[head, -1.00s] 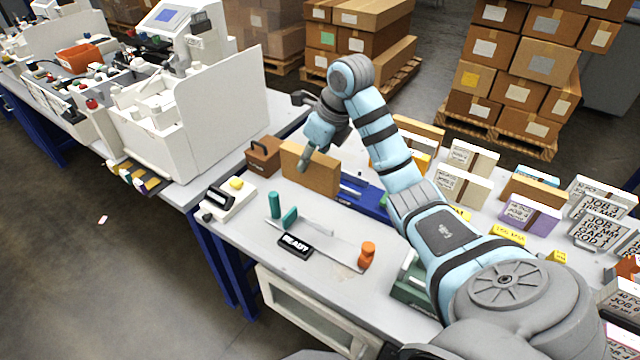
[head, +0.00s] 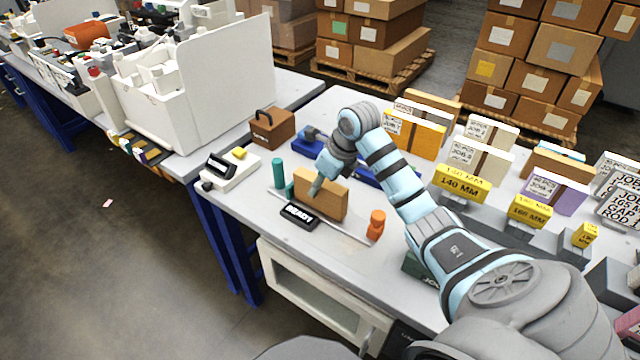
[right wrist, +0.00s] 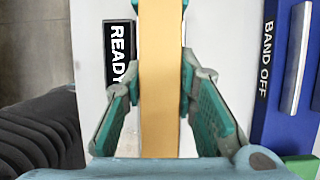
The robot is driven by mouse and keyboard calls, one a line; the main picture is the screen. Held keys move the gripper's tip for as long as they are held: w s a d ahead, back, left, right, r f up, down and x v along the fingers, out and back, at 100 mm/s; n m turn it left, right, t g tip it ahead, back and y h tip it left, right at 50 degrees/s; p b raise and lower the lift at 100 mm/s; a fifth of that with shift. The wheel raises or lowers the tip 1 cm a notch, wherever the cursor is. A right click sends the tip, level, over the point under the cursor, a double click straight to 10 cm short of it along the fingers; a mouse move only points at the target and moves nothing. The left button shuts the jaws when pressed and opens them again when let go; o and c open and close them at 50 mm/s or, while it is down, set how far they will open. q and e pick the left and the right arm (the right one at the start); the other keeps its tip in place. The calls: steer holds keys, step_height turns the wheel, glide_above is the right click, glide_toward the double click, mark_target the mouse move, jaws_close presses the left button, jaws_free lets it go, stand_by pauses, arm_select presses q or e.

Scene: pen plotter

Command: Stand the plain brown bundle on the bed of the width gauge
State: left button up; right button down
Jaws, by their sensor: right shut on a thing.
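The plain brown bundle (head: 328,202) stands upright on its long edge in my right gripper (head: 318,184). The right wrist view shows the bundle (right wrist: 160,110) between the two teal finger pads of that gripper (right wrist: 160,75). The width gauge has a thin metal bed (head: 352,235), a teal post (head: 278,172) at its left end and an orange knob (head: 376,226) at its right. The bundle is over the bed, just behind the gauge's READY display (head: 299,216). It hides much of the bed, and I cannot tell whether its lower edge touches. My left gripper is out of view.
A blue fixture marked BAND OFF (right wrist: 268,110) lies right of the bundle in the wrist view. A brown box with a handle (head: 272,128) and a white device (head: 228,170) stand left. Labelled bundles, such as an orange one (head: 425,138), and yellow width signs (head: 463,185) fill the right.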

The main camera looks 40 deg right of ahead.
steer(key=c, duration=1.7)
jaws_free()
steer(key=shift+f, duration=0.15)
steer(key=o, duration=0.4)
steer(key=shift+s+r, duration=0.1)
steer(key=shift+r, duration=0.4)
steer(key=p+v, duration=0.2)
steer(key=v, duration=0.9)
steer(key=shift+s, duration=0.2)
steer(key=shift+d+r, duration=0.1)
steer(key=shift+r, duration=0.1)
